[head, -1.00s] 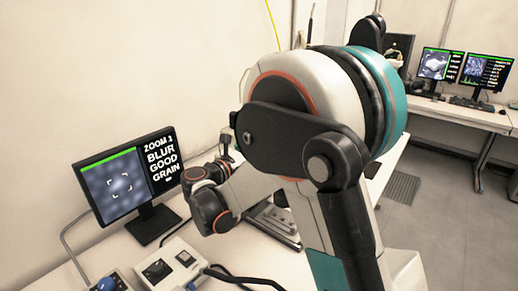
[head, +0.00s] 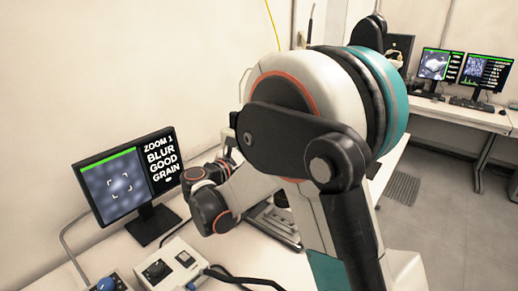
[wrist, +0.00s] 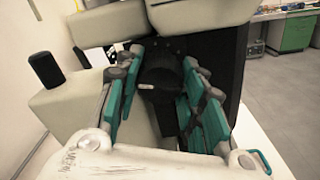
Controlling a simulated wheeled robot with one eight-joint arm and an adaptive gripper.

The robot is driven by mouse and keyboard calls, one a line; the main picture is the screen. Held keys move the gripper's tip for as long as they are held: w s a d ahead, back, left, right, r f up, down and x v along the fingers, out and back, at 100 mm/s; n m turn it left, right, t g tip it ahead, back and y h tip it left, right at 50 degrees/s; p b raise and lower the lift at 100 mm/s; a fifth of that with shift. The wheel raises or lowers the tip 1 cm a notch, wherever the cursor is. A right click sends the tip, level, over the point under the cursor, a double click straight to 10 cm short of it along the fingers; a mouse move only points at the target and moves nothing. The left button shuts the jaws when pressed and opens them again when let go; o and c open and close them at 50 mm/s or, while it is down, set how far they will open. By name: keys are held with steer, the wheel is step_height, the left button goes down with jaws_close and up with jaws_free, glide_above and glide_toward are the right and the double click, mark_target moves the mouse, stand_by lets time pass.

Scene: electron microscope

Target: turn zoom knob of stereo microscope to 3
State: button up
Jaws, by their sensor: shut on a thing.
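The stereo microscope shows in the wrist view as a cream body (wrist: 200,14) with dark parts. A dark round knob (wrist: 160,72) sticks out below its upper part. My gripper (wrist: 162,84) has one teal finger on each side of this knob and is shut on it. I cannot see the knob's markings or its exact contact with the fingertips. In the head view my arm hides most of the microscope and the gripper. A monitor (head: 122,185) shows a blurred grey picture and text that seems to read ZOOM 1, BLUR, GOOD, GRAIN.
A control box with a dark knob (head: 157,269) and another with a blue knob (head: 105,285) stand on the near bench, with cables beside them. A second dark knob (wrist: 45,69) stands at the left in the wrist view. Two monitors (head: 434,65) stand on a far desk.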

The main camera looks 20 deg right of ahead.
steer(key=m, duration=0.5)
steer(key=shift+m, duration=0.3)
stand_by(0.4)
steer(key=o, duration=1.1)
steer(key=v, duration=1.2)
